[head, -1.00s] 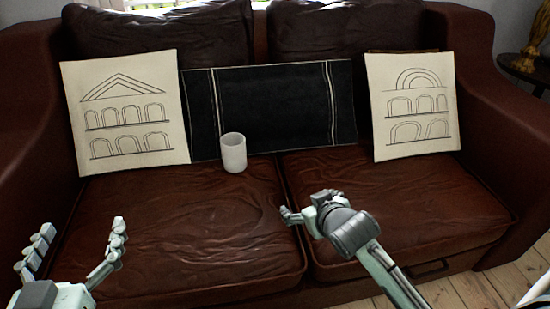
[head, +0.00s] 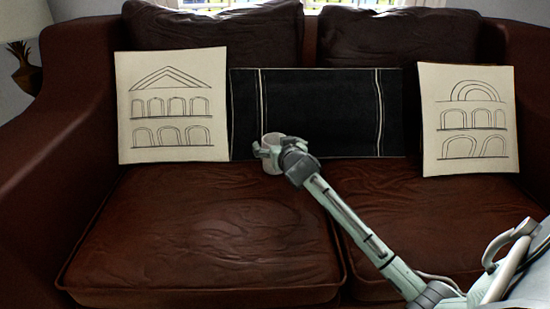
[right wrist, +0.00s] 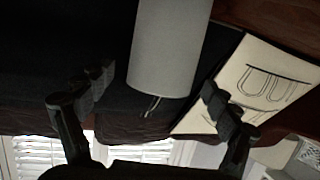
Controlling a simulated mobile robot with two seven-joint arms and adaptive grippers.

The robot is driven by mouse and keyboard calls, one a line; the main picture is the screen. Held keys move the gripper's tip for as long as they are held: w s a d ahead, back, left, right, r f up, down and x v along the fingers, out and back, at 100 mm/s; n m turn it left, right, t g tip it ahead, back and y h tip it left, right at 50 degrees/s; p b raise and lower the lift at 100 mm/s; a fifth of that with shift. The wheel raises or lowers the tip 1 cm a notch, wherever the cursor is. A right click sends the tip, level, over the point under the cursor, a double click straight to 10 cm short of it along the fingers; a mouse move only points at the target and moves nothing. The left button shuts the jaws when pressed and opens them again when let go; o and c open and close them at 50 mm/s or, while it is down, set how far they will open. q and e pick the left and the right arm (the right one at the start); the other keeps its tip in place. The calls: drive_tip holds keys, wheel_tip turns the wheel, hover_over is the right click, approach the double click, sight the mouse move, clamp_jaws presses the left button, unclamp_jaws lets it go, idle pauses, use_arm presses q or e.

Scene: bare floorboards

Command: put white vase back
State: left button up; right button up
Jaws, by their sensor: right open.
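The white vase (head: 271,165) is a plain cylinder standing on the left seat cushion, in front of the black pillow; my right gripper partly hides it in the head view. In the right wrist view the vase (right wrist: 170,48) is large at the top middle. My right gripper (head: 268,151) is at the vase. Its fingers are open, one on each side of the vase in the right wrist view (right wrist: 158,97), with gaps showing between fingers and vase. My left gripper is not in view.
The brown leather sofa (head: 190,235) fills the head view. A long black pillow (head: 320,105) leans between two cream pillows with arch drawings, one left (head: 172,105) and one right (head: 467,115). A lamp (head: 22,50) stands at the far left. The left seat cushion is otherwise clear.

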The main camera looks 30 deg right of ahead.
drive_tip(key=shift+x, duration=1.05)
drive_tip(key=c, duration=1.5)
